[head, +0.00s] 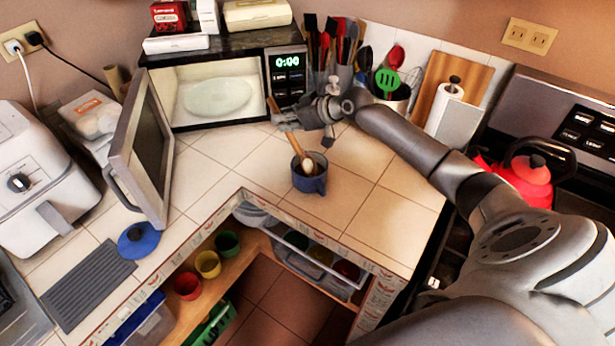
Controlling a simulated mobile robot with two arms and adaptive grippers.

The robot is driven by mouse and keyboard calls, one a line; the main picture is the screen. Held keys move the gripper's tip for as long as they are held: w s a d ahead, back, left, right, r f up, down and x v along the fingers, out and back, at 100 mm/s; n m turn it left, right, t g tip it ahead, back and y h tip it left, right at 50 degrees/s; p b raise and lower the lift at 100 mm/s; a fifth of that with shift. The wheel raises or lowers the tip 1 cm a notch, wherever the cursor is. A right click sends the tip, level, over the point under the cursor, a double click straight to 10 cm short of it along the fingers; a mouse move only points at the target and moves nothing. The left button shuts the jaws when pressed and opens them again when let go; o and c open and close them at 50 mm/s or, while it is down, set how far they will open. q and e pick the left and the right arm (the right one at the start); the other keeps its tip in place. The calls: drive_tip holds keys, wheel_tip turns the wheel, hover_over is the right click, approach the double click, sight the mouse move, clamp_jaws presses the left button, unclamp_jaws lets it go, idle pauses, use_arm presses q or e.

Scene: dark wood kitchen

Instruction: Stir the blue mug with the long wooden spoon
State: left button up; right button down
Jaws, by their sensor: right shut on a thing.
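The blue mug (309,182) stands upright on the tiled counter in front of the microwave. The long wooden spoon (297,146) leans in it, bowl end down at the mug's opening and handle rising up and to the left. My right gripper (284,118) is above and behind the mug, shut on the upper part of the spoon's handle. The fingertips are small and partly merge with the handle. My left gripper is not in the picture.
An open microwave (222,92) stands behind, its door (146,150) swung out at left. Utensil holders (393,98) and a paper towel roll (444,110) stand at back right. A red kettle (527,180) is on the stove. Counter right of the mug is clear.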

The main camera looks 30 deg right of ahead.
wheel_tip(320, 180, up, 8)
drive_tip(key=p, duration=0.5)
drive_tip(key=shift+f, duration=0.1)
idle(0.4)
drive_tip(key=shift+r+p, duration=0.9)
drive_tip(key=shift+r, duration=1.1)
